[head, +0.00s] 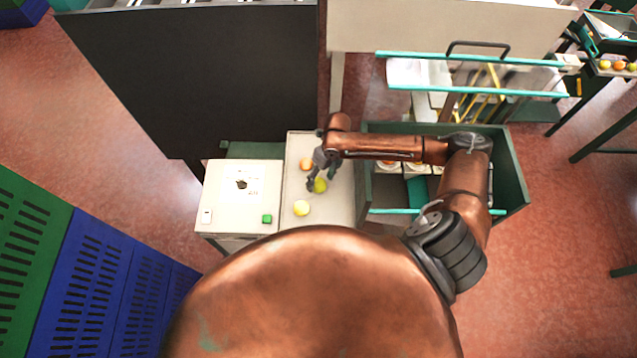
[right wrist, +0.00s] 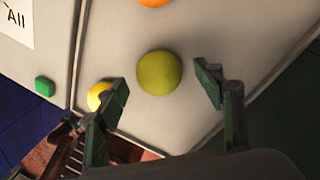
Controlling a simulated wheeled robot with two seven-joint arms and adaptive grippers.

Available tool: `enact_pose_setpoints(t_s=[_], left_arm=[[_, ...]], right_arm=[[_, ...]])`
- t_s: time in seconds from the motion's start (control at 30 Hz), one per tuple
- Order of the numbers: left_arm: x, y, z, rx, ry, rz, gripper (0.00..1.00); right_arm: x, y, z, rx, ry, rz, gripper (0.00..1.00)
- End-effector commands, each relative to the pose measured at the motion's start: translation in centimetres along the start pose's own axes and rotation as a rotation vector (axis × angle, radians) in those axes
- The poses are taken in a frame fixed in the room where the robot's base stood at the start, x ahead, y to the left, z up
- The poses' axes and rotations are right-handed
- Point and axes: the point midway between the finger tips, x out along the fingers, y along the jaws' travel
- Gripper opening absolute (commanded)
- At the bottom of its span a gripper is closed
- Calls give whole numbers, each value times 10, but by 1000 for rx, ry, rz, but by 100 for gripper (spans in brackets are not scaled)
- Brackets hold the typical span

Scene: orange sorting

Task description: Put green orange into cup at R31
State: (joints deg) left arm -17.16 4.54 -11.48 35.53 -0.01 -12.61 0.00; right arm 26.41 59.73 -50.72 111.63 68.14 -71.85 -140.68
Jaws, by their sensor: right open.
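A green orange (head: 320,185) lies on the light grey tray surface (head: 340,205). It also shows in the right wrist view (right wrist: 159,73), between and just beyond the open fingertips. My right gripper (head: 314,183) is open above it, with nothing in its grasp; its fingers also show in the right wrist view (right wrist: 165,92). Cups (head: 415,168) stand in the green crate to the right, partly hidden by my right arm. I cannot read which one is R31. My left gripper is not in view.
An orange-coloured fruit (head: 306,164) and a yellow one (head: 301,208) lie on the same surface. A white box (head: 238,215) with a green button (head: 267,219) stands at left. A dark panel (head: 200,80) rises behind. The green crate (head: 514,180) has high walls.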

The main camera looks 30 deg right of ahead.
Motion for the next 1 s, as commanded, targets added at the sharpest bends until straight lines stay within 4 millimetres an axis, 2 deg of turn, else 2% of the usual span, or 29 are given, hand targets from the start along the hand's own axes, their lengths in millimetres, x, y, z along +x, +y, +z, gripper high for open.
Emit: enact_pose_setpoints(t_s=[0.13,0.4,1.0], left_arm=[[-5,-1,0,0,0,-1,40],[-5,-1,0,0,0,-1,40],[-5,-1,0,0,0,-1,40]], right_arm=[[15,1,1,0,-1,0,62],[19,0,1,-1,-1,-1,62],[18,0,1,0,-2,-1,21]])
